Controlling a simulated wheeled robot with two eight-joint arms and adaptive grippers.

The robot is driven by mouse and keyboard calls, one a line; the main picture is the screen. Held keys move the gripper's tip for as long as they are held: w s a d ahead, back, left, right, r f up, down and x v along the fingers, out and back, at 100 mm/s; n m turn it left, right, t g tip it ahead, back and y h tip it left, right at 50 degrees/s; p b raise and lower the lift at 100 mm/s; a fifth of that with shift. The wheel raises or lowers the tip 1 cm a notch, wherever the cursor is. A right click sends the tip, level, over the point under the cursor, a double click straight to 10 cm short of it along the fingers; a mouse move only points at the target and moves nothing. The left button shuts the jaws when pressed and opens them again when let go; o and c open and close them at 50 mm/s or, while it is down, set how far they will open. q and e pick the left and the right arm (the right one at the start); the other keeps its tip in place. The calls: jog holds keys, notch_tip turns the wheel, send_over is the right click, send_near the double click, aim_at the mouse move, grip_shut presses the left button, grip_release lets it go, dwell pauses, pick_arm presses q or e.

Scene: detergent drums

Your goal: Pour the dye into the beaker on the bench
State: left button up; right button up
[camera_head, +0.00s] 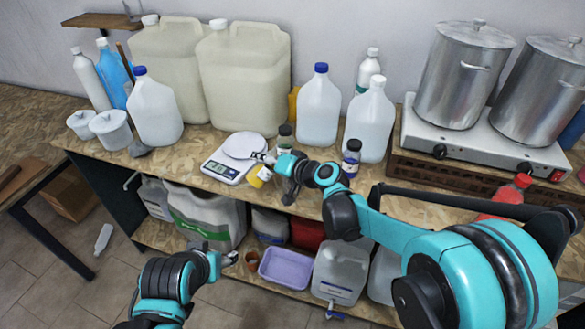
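My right gripper (272,177) is over the front of the bench, just right of the white scale (222,171). A small yellow item (260,175), perhaps a bottle or its label, shows at its fingers; whether it is gripped is unclear. Two small dark bottles with labels stand nearby, one behind the gripper (285,138) and one to its right (351,158). I cannot tell which holds the dye. I cannot make out a clear beaker on the bench. My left gripper (226,257) is low, in front of the lower shelf; its finger opening is unclear.
Large jugs (245,75) and white bottles (319,105) line the back. Two steel pots (463,75) stand on a hotplate (485,140) at right. White tubs (111,128) sit at left. A lilac tray (286,268) and canisters fill the lower shelf.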

jog(key=shift+f+m+y+b, duration=0.25)
jog(key=shift+m+y+b, duration=0.35)
jog(key=shift+m+b, duration=0.3)
jog(key=shift+f+m+y+b, duration=0.2)
jog(key=shift+m+y+b, duration=0.45)
jog(key=shift+m, duration=0.35)
jog(key=shift+w+d+r+m+y, duration=0.1)
jog(key=shift+r+m+y, duration=0.2)
jog(key=shift+m, duration=0.2)
jog(key=shift+a+r, duration=0.15)
jog(key=shift+a, duration=0.05)
jog(key=shift+r+m+b, duration=0.25)
jog(key=shift+m+b, duration=0.15)
jog(key=shift+m, duration=0.1)
jog(key=shift+s+a+y, duration=0.25)
dwell(0.4)
jog(key=shift+m+b, duration=0.3)
jog(key=shift+b, duration=0.05)
jog(key=n+h+p, duration=0.2)
jog(key=n, duration=0.1)
jog(key=f+n+p, duration=0.1)
jog(key=n, duration=0.1)
jog(key=shift+s+a+h+p, duration=0.25)
jog(key=shift+a+h+p, duration=0.1)
jog(key=shift+h+p, duration=0.05)
